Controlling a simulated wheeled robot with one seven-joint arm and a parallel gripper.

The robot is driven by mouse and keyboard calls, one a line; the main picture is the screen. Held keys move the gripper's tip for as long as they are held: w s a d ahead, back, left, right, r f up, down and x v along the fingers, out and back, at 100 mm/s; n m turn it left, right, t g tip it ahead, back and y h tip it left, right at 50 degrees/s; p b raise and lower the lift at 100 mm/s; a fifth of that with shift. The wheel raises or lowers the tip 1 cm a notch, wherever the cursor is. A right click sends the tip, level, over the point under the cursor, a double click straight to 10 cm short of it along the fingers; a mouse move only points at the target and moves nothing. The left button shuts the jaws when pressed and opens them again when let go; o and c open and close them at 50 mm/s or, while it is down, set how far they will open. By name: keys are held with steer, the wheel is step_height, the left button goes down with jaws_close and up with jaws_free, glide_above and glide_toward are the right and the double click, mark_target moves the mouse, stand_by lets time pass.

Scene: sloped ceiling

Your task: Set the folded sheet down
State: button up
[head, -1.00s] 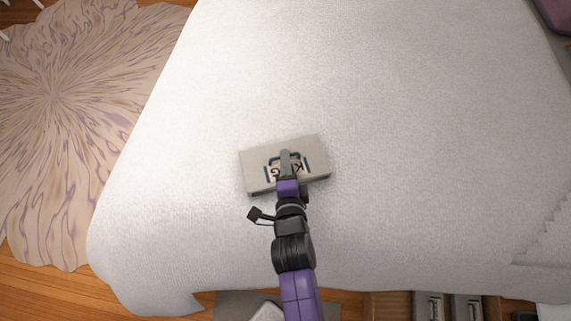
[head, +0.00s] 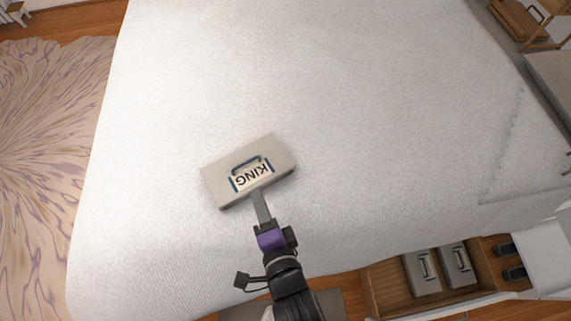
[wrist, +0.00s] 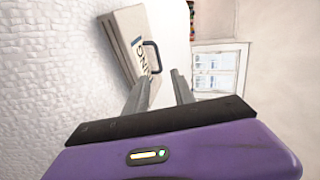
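The folded sheet (head: 222,183) is a pale flat box-like bundle with a "KING" label and a dark blue handle. It lies on the white bed (head: 330,100), slightly turned. It also shows in the wrist view (wrist: 128,40), ahead of the fingers with its handle toward them. My gripper (head: 260,192) is at the sheet's near edge in the head view. In the wrist view my gripper (wrist: 158,78) has its two grey fingers apart, with nothing between the tips. The handle is clear of the fingers.
Below the bed's near edge, an open wooden drawer (head: 385,290) holds grey bundles (head: 422,273) with handles. A patterned rug (head: 40,150) lies on the floor at left. The bed around the sheet is bare. A window (wrist: 220,65) shows in the wrist view.

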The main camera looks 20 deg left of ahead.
steer(key=s+d+n+t+h, duration=0.2)
steer(key=d, duration=1)
steer(key=s+d+r+n+t+h, duration=0.1)
steer(key=s+d+r+n+h, duration=0.1)
steer(key=d, duration=0.5)
steer(key=s+d+r+n+h, duration=0.2)
steer(key=s+d+r+h, duration=0.1)
steer(key=s+d+r, duration=0.2)
steer(key=s+d+r+n+t+h, duration=0.1)
steer(key=s+d+r, duration=0.3)
steer(key=d, duration=0.5)
steer(key=shift+s+d+r+n+t+h, duration=0.25)
steer(key=shift+d+r+n+t+h, duration=0.1)
steer(key=shift+r+n+h, duration=0.45)
